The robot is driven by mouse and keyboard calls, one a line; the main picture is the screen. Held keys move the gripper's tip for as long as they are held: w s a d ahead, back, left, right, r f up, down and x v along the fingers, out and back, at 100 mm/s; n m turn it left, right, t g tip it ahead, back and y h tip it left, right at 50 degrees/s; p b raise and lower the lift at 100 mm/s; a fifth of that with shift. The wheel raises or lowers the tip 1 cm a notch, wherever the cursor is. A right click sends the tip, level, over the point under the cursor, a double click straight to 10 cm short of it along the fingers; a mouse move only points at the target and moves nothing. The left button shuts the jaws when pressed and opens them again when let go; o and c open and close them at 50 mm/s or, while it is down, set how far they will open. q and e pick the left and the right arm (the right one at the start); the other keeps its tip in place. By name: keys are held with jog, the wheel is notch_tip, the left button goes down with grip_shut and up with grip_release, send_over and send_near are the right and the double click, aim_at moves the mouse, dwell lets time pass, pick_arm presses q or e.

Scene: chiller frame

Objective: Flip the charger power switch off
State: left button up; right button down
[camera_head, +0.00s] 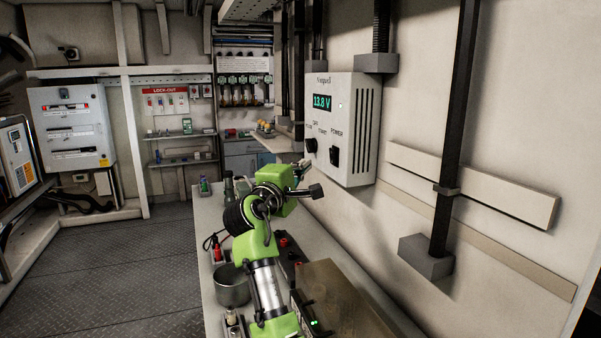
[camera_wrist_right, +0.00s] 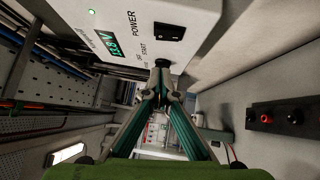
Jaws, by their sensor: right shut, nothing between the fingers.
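The charger (camera_head: 353,110) is a white wall box with a lit display (camera_head: 322,102) reading 13.8 V. Its black power switch (camera_head: 334,157) sits below the POWER label; it also shows in the right wrist view (camera_wrist_right: 168,31). A dark knob (camera_head: 311,146) is left of the switch. I cannot tell whether the tips touch the knob. My left gripper is out of view.
A bench (camera_head: 208,211) under my right arm holds a metal pot (camera_head: 231,286), terminals and a brown box (camera_head: 343,300). A wall rail (camera_head: 470,185) and dark conduit (camera_head: 455,110) are right of the charger. The floor (camera_head: 110,265) at left is clear.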

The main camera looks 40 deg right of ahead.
aim_at(330, 152)
jog(key=d, duration=0.5)
jog(key=w+d, duration=0.1)
jog(key=d, duration=0.2)
jog(key=shift+r, duration=0.4)
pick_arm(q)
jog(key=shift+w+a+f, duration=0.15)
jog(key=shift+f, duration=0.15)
pick_arm(e)
jog(key=shift+d, duration=0.15)
jog(key=shift+w, duration=0.1)
